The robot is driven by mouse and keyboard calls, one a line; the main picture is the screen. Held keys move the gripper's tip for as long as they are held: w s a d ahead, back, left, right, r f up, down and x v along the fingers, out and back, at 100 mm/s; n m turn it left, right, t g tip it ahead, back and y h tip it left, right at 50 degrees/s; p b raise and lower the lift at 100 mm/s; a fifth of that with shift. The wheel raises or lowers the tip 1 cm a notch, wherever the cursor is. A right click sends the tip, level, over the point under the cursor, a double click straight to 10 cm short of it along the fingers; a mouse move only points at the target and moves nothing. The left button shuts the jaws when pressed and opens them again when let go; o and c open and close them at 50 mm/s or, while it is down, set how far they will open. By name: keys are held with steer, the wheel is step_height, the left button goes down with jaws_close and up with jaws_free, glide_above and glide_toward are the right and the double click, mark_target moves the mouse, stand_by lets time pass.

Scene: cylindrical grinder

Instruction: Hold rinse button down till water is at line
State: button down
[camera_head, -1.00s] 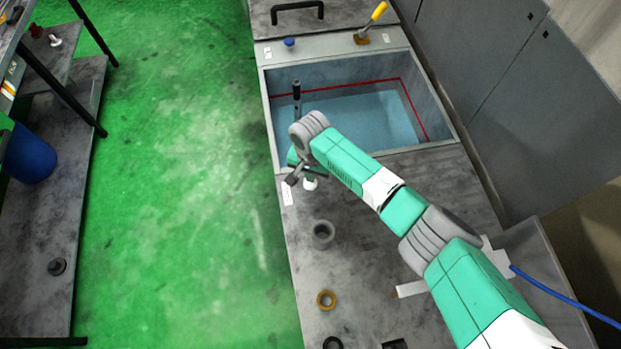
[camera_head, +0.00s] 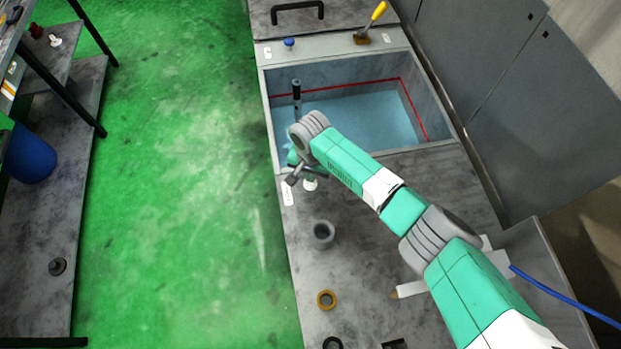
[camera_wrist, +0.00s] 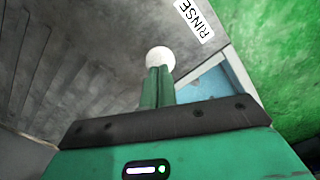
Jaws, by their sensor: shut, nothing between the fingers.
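The white rinse button (camera_wrist: 160,57) is round and sits on the grey top beside a white label reading RINSE (camera_wrist: 197,18). The button (camera_head: 310,184) and label (camera_head: 288,193) also show in the head view, near the tank's front left corner. My gripper (camera_wrist: 159,70) is shut and empty. Its fingertips overlap the button's lower edge in the wrist view; whether they press it is unclear. The tank (camera_head: 268,110) holds pale blue water (camera_head: 370,115). A red line (camera_head: 345,86) runs along its walls, with the visible water surface below it.
A dark upright pipe (camera_head: 297,90) stands at the tank's left. A blue knob (camera_head: 289,43) and yellow-handled brush (camera_head: 373,22) are on the back rim. A grey ring (camera_head: 323,232) and brass ring (camera_head: 326,299) lie on the front top. Grey cabinets (camera_head: 500,90) stand at right.

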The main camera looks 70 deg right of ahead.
steer(key=shift+f, duration=0.15)
steer(key=shift+f+b, duration=0.85)
steer(key=shift+f, duration=0.3)
stand_by(4.8)
step_height(320, 180, up, 7)
steer(key=p, duration=0.7)
steer(key=shift+p, duration=0.4)
